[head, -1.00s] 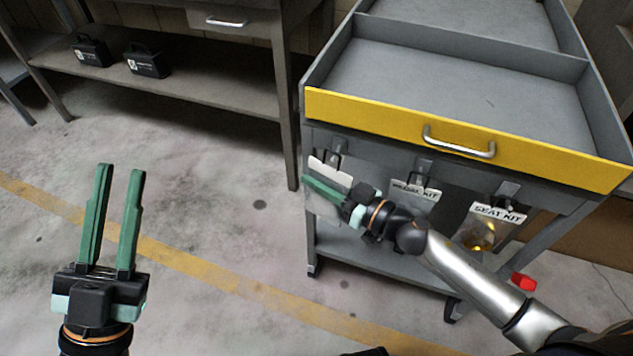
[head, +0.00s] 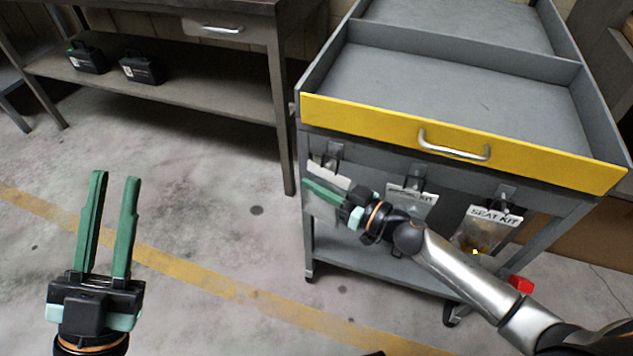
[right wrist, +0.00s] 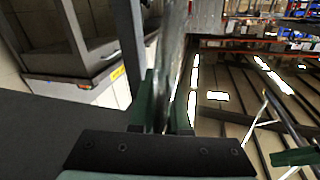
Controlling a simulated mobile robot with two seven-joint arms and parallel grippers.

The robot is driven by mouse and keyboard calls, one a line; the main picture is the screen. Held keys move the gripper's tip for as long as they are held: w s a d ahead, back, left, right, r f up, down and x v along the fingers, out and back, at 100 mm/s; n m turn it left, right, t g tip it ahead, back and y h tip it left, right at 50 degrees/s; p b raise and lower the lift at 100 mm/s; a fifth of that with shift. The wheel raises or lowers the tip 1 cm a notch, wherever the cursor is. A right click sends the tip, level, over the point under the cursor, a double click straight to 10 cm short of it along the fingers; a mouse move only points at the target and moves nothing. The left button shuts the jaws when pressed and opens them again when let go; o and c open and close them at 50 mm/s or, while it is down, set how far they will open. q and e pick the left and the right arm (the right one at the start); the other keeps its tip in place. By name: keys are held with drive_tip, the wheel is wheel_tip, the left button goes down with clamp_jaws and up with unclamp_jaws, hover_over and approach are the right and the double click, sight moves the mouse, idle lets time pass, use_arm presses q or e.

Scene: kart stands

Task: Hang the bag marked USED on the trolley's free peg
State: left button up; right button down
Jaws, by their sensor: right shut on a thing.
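The trolley (head: 460,145) has three black pegs in a row under its yellow front edge. A clear bag with a whitish header (head: 327,178) is at the left peg (head: 334,150); its marking is unreadable. I cannot tell whether its hole is over the peg. My right gripper (head: 314,189) is shut on this bag, which shows as a thin clear sheet in the right wrist view (right wrist: 178,65). Another bag (head: 408,202) hangs at the middle peg, partly hidden by my arm. A SEAT KIT bag (head: 487,232) hangs at the right peg. My left gripper (head: 116,178) is open and empty.
A workbench with a lower shelf (head: 190,95) stands at the back left, with two small black cases (head: 140,69) on it. A red object (head: 521,284) is by the trolley's lower right. The floor (head: 215,215) left of the trolley is clear.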

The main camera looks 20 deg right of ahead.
drive_tip(key=c, duration=0.8)
unclamp_jaws()
drive_tip(key=shift+s+d, duration=0.15)
drive_tip(key=shift+s, duration=0.05)
use_arm(q)
drive_tip(key=w+f+n+g+y+p, duration=0.1)
drive_tip(key=w+f+n+y, duration=0.1)
drive_tip(key=f, duration=0.3)
drive_tip(key=w+a+f+n+g+y+p, duration=0.1)
drive_tip(key=w+f+n+y, duration=0.1)
drive_tip(key=w+f+y, duration=0.1)
drive_tip(key=shift+f+n+g+y, duration=0.3)
drive_tip(key=shift+f+n+y, duration=0.15)
drive_tip(key=shift+f, duration=0.6)
use_arm(e)
drive_tip(key=v, duration=1.2)
